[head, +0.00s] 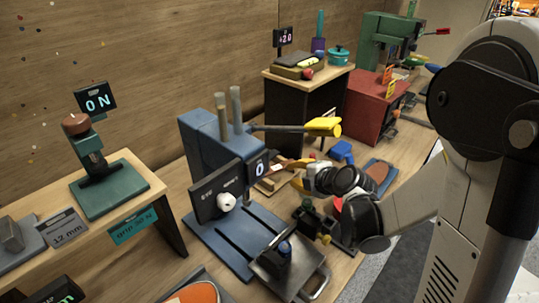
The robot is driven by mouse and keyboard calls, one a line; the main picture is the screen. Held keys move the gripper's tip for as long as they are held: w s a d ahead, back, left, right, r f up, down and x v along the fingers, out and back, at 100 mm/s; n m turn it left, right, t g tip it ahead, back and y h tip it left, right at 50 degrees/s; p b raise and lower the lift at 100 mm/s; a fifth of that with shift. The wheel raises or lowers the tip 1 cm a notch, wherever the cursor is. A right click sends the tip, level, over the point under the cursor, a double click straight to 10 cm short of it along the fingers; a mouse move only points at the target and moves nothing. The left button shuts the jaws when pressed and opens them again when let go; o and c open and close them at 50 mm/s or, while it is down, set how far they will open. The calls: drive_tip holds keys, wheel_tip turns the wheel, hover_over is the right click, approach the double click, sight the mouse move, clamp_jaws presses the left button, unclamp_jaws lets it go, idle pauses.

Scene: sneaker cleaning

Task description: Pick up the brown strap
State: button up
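My gripper (300,182) is at the end of my arm, in the middle of the work table. It is small here and partly covered by my wrist, so I cannot tell whether its fingers are open or shut. A brown oval piece (378,171) lies on a blue pad to the right, behind my wrist.
A blue press (212,147) with a yellow-ended lever (323,127) stands left of my gripper. A dark metal plate with a handle (290,268) is in front. A red cabinet (370,108) and a green machine (384,38) stand behind. A green stand (108,187) is at left.

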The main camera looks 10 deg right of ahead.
sight(279, 180)
drive_tip(key=shift+w+d+f+n, duration=0.15)
drive_tip(key=shift+w+f+n, duration=0.2)
drive_tip(key=shift+n, duration=0.05)
drive_tip(key=shift+w+f, duration=0.15)
drive_tip(key=shift+w, duration=0.05)
drive_tip(key=b+x, duration=0.3)
drive_tip(key=x, duration=0.5)
drive_tip(key=shift+w+f, duration=0.1)
drive_tip(key=shift+w+a+f+b, duration=0.15)
drive_tip(key=shift+w+a+b, duration=0.15)
drive_tip(key=shift+w, duration=0.2)
clamp_jaws()
drive_tip(key=shift+s, duration=0.1)
